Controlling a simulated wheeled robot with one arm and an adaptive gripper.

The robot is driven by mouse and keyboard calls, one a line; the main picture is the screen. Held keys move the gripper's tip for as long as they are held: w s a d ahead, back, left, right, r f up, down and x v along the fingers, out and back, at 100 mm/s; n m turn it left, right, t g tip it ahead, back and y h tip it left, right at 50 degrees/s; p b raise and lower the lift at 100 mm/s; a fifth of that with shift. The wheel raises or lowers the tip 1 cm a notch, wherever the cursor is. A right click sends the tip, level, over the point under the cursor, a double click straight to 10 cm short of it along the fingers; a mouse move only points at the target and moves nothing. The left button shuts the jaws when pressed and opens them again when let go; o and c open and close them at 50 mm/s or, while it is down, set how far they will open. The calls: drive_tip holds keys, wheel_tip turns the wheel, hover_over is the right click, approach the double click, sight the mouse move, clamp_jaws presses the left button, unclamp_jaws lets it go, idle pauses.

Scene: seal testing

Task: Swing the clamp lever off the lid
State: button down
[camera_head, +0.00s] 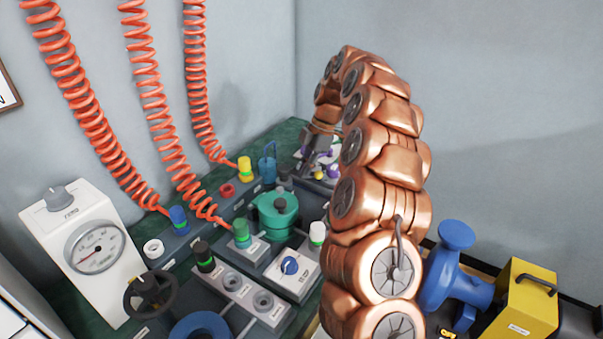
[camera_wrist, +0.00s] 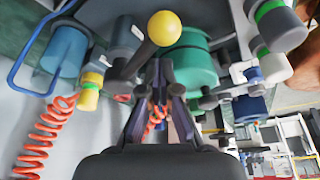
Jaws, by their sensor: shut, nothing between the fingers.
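The green lidded pot (camera_head: 277,214) stands on the bench in the head view; in the wrist view a green round body (camera_wrist: 195,58) shows behind the fingers. A grey lever (camera_wrist: 137,62) with a yellow ball knob (camera_wrist: 164,28) crosses in front of it in the wrist view. My gripper (camera_wrist: 160,68) is shut and empty, its tips close to the lever's rod just below the knob. I cannot tell whether they touch. In the head view my arm curves over the bench's right side and the fingertips are too small to make out.
Orange coiled hoses (camera_head: 150,90) hang along the wall behind the bench. A gauge box (camera_head: 90,245) stands left, with a black handwheel (camera_head: 150,293) near it. A small panel with a blue knob (camera_head: 289,266) sits before the pot. A blue pump (camera_head: 450,275) and yellow case (camera_head: 520,300) are right.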

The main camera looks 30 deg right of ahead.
drive_tip(key=shift+w+d, duration=0.35)
drive_tip(key=shift+d, duration=0.15)
drive_tip(key=shift+w+d, duration=0.2)
drive_tip(key=shift+d, duration=0.15)
idle(0.3)
drive_tip(key=shift+s+a+r+b, duration=0.65)
drive_tip(key=shift+s+a, duration=0.75)
drive_tip(key=shift+s, duration=0.25)
wheel_tip(320, 180, up, 9)
drive_tip(key=w+d+p, duration=0.2)
drive_tip(key=p, duration=0.1)
drive_tip(key=shift+w+r, duration=0.2)
drive_tip(key=shift+w, duration=0.2)
drive_tip(key=shift+a, duration=0.1)
